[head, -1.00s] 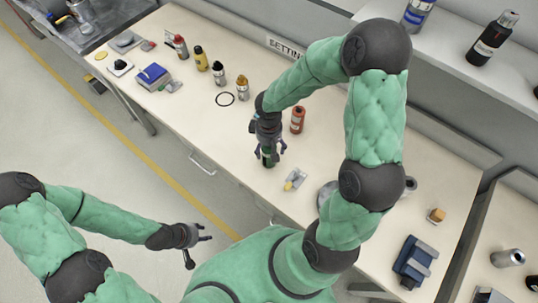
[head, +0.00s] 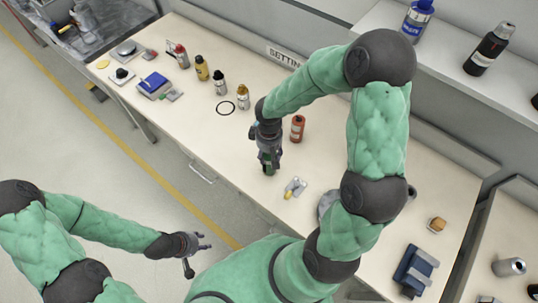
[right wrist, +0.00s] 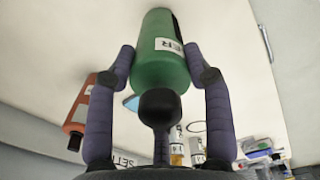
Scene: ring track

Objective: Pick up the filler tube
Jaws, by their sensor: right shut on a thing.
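In the head view only a little green of the tube (head: 268,170) shows below the fingers, over the bench. I cannot tell whether its base touches the bench. My left gripper (head: 200,251) is open and empty, away from the bench over the floor.
An orange-red bottle (head: 297,128) stands just right of my right gripper on the bench (head: 225,140). A small grey piece with a yellow part (head: 294,188) lies nearer. A blue vise-like block (head: 415,269) is at right.

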